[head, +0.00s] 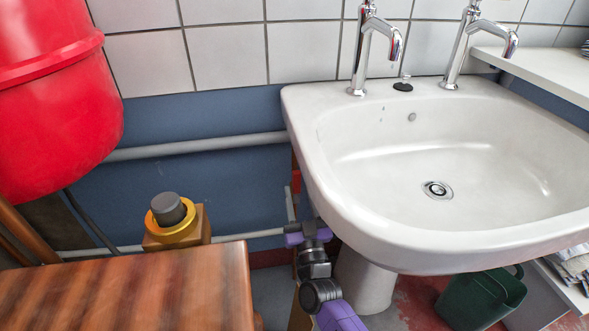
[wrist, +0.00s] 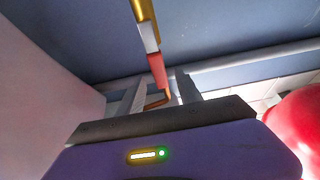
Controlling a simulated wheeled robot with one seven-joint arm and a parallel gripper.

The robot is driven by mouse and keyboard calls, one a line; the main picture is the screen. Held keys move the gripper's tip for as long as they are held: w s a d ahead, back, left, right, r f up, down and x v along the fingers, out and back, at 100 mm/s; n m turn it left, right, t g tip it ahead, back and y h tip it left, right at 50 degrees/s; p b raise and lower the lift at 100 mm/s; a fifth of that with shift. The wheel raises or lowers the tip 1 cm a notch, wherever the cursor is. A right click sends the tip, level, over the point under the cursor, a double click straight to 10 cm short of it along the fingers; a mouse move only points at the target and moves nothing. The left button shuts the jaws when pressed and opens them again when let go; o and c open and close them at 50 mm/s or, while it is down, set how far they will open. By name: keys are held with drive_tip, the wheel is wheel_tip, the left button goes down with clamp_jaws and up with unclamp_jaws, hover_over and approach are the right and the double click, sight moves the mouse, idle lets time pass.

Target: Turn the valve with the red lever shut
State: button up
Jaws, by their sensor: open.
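The red lever (wrist: 157,72) shows in the wrist view, hanging from a silver and brass-coloured fitting (wrist: 147,30). Its red part also shows in the head view (head: 296,181), low against the wall beside the sink's left edge. My gripper (wrist: 160,80) is open, with one grey finger on each side of the lever in the wrist picture. I cannot tell whether either finger touches it. In the head view my gripper (head: 291,207) is just below the red part. The valve body is mostly hidden there behind the sink and gripper.
The white sink (head: 310,175) overhangs close on the right. A wooden top (head: 130,290) stands at the front left, with a yellow and grey knob (head: 168,210) behind it. A red vessel (head: 50,90) hangs at the upper left. Pipes (head: 200,146) run along the blue wall.

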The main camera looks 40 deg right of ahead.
sight(295, 171)
drive_tip(key=b+x, duration=0.2)
drive_tip(key=x, duration=0.5)
drive_tip(key=shift+w+d, duration=0.1)
drive_tip(key=shift+w, duration=0.05)
clamp_jaws()
idle(1.2)
